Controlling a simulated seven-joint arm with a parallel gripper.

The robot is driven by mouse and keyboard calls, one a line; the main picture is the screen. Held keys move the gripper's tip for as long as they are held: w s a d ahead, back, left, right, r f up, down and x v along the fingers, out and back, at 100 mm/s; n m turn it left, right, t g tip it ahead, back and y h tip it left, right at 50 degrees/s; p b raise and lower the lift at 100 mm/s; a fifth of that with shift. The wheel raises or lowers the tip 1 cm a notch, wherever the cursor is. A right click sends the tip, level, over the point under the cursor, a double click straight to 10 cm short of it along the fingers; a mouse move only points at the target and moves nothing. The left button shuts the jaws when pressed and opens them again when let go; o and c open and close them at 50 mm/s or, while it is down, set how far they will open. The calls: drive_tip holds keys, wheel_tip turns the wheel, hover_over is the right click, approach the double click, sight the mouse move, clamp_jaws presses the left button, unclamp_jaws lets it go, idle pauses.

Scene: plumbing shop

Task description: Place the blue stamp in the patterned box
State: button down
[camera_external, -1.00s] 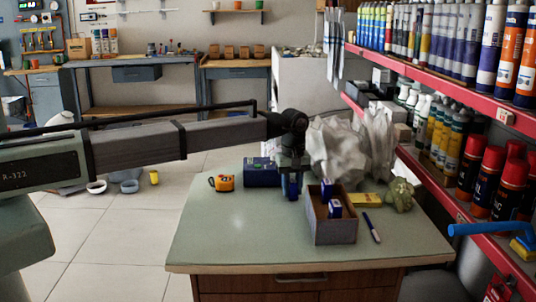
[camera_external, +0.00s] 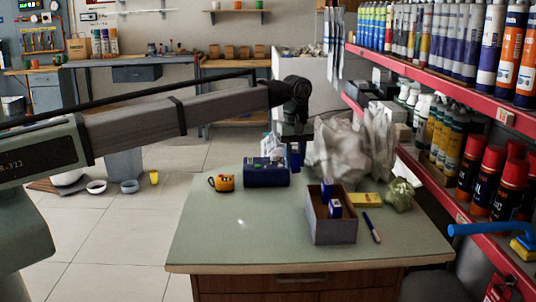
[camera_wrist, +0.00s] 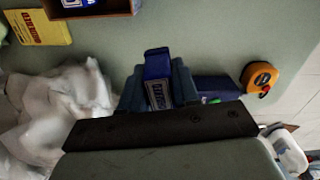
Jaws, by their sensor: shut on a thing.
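My gripper (camera_wrist: 157,88) is shut on a blue stamp (camera_wrist: 157,68) with a white printed label, seen between the fingers in the wrist view. In the external view the blue stamp (camera_external: 295,156) hangs below my wrist, above the back of the table, behind and left of the box. The open box (camera_external: 334,231) stands on the table right of centre; its pattern is too small to make out. Two blue-and-white items (camera_external: 335,207) are inside it. Part of the box (camera_wrist: 105,11) shows at the top of the wrist view.
A dark blue box (camera_external: 265,173) and an orange tape measure (camera_external: 222,183) stand at the back left. Crumpled white plastic (camera_external: 340,150), a yellow packet (camera_external: 366,200), a pen (camera_external: 371,228) and a green crumpled item (camera_external: 400,194) lie rightward. The table's (camera_external: 240,235) front left is clear.

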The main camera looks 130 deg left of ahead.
drive_tip(key=w+d+r+m, duration=0.1)
drive_tip(key=w+d+r, duration=0.1)
drive_tip(key=w, duration=0.6)
drive_tip(key=w+d+r+m, duration=0.1)
drive_tip(key=w+d+r, duration=0.1)
drive_tip(key=w, duration=0.6)
drive_tip(key=shift+d+f, duration=0.2)
drive_tip(key=shift+f, duration=4.45)
drive_tip(key=c, duration=1.3)
unclamp_jaws()
drive_tip(key=shift+f, duration=0.15)
drive_tip(key=o, duration=0.5)
wheel_tip(320, 180, up, 12)
drive_tip(key=shift+r, duration=0.2)
